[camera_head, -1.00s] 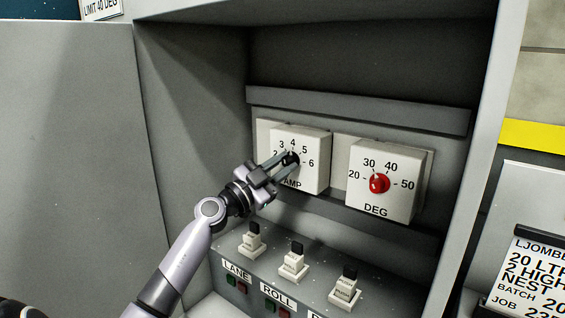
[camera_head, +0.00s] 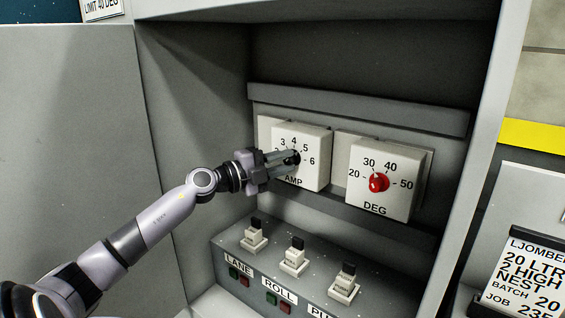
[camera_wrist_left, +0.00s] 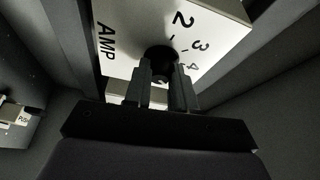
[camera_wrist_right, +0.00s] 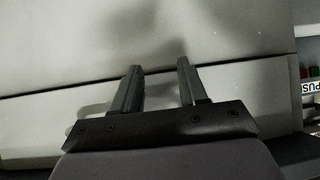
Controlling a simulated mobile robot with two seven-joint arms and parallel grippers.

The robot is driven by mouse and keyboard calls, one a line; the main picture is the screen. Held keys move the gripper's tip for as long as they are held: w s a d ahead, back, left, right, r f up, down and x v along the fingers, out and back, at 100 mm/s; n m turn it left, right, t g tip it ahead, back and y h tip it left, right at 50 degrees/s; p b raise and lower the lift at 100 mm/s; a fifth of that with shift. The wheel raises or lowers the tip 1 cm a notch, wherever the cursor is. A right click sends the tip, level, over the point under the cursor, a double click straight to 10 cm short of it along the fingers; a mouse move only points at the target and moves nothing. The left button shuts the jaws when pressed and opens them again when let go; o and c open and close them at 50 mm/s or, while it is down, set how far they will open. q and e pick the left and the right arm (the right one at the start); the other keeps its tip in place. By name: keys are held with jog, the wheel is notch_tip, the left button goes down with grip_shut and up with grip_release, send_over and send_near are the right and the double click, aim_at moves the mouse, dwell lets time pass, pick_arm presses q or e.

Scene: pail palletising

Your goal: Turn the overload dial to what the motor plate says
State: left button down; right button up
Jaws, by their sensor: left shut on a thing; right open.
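The overload dial is a white box marked AMP (camera_head: 317,177) with a black knob (camera_head: 294,157) and figures from 2 to 6 around it. My left gripper (camera_head: 287,159) comes in from the left and is shut on the knob. The left wrist view also shows the knob (camera_wrist_left: 160,56) between the two fingers (camera_wrist_left: 162,76), which hide part of it. I cannot read where the knob points. My right gripper (camera_wrist_right: 160,66) shows only in its own wrist view, open and empty before a grey panel. I cannot make out a motor plate.
A white DEG box (camera_head: 394,199) with a red knob (camera_head: 379,183) sits right of the AMP box. Below is a ledge with several switches (camera_head: 293,256). Cabinet walls (camera_head: 195,130) enclose both sides. A "LIMIT 40 DEG" sign (camera_head: 101,9) is at top left.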

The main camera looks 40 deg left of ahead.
pick_arm(q)
jog(key=shift+m, duration=0.4)
jog(key=c, duration=0.9)
grip_release()
jog(key=shift+s, duration=0.1)
jog(key=shift+s+a+f, duration=0.15)
jog(key=shift+s+a, duration=0.05)
jog(key=shift+s, duration=0.3)
jog(key=shift+b+v, duration=0.65)
jog(key=shift+v, duration=2.3)
